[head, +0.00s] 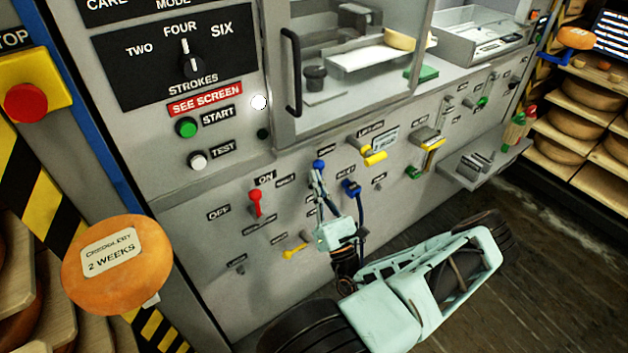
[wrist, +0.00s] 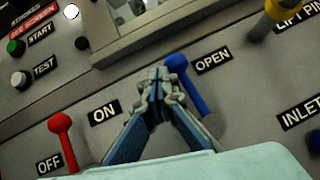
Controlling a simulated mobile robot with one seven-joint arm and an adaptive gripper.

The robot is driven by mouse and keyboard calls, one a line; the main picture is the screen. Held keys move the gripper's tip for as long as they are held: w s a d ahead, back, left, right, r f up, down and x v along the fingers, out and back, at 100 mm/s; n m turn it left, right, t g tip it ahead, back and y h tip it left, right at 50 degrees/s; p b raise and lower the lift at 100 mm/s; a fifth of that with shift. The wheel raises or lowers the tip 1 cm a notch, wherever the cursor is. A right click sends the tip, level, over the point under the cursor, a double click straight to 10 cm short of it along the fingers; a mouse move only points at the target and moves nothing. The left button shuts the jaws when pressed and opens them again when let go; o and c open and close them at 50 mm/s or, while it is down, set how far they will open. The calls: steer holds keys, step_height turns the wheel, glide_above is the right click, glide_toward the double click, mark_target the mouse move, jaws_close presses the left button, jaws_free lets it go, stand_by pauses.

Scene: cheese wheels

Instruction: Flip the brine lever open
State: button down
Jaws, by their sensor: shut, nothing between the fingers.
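A blue lever (wrist: 196,92) with a round knob stands on the grey panel in the wrist view, the knob just left of an OPEN label (wrist: 212,61). No brine label is readable. In the head view its blue knob (head: 319,165) shows above my gripper, and its shaft is mostly hidden. My gripper (wrist: 159,78) is shut and empty, its fingertips immediately left of the knob. I cannot tell whether they touch it. In the head view my gripper (head: 317,180) overlaps the lever.
A red lever (wrist: 64,141) stands left between OFF and ON labels. A blue inlet valve (head: 351,188) and yellow handles (head: 374,157) sit to the right. A small yellow lever (head: 295,252) is lower. A glass-fronted chamber is above; an orange cheese wheel (head: 116,263) is at lower left.

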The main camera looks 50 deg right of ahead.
stand_by(0.4)
steer(key=v, duration=1.2)
stand_by(0.3)
